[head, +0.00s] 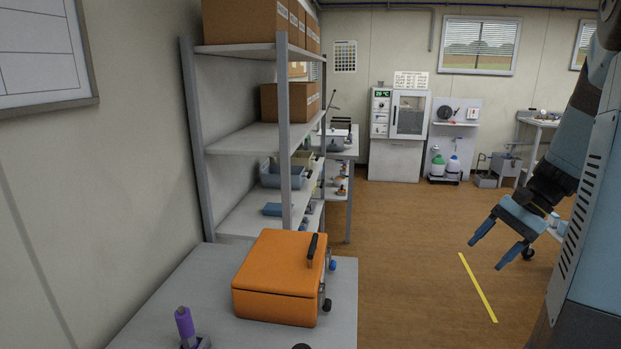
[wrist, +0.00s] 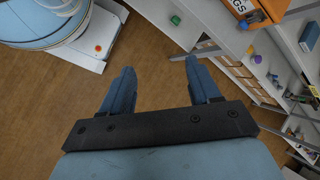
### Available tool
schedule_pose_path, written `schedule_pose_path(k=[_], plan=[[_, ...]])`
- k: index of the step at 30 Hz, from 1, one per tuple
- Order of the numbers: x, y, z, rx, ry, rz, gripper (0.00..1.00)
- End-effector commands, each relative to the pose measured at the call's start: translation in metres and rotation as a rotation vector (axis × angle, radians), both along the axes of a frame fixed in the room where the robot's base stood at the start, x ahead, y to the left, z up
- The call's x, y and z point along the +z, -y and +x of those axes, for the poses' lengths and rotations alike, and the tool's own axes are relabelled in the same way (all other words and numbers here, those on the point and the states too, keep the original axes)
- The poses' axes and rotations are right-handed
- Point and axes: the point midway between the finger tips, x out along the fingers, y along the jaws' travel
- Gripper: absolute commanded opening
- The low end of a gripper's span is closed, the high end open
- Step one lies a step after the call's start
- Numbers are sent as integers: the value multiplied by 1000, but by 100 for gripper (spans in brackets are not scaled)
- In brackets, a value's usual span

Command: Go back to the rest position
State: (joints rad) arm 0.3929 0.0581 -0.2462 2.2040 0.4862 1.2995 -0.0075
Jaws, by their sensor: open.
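My gripper (head: 497,246) hangs at the right of the head view, over the brown floor, with its two blue fingers spread and nothing between them. In the wrist view the two blue fingers of my gripper (wrist: 160,88) are well apart, with only floor showing between them. The orange soil analyser box (head: 278,278) stands shut on the grey table (head: 180,300) at the lower left, well away from my gripper. It has a dark handle on its lid. In the wrist view part of an orange box (wrist: 262,8) shows at the top right.
A purple-handled tool (head: 185,325) stands on the table's near part. A grey shelf rack (head: 284,130) with cardboard boxes stands along the left wall. A white oven cabinet (head: 397,130) and bottles (head: 454,163) are at the back. The floor around the yellow line (head: 478,287) is clear.

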Motion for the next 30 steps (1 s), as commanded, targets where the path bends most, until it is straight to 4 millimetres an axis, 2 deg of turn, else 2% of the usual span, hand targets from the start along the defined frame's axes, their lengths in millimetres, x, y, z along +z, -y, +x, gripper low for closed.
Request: schedule_pose_path(k=[3, 12, 24, 29, 30], plan=[[17, -11, -17, 87, 77, -85, 62], [48, -28, -57, 292, 271, -303, 62], [84, -40, -105, 540, 550, -605, 62], [94, -42, -119, 607, 638, -702, 62], [98, -80, -116, 637, 663, -714, 62]])
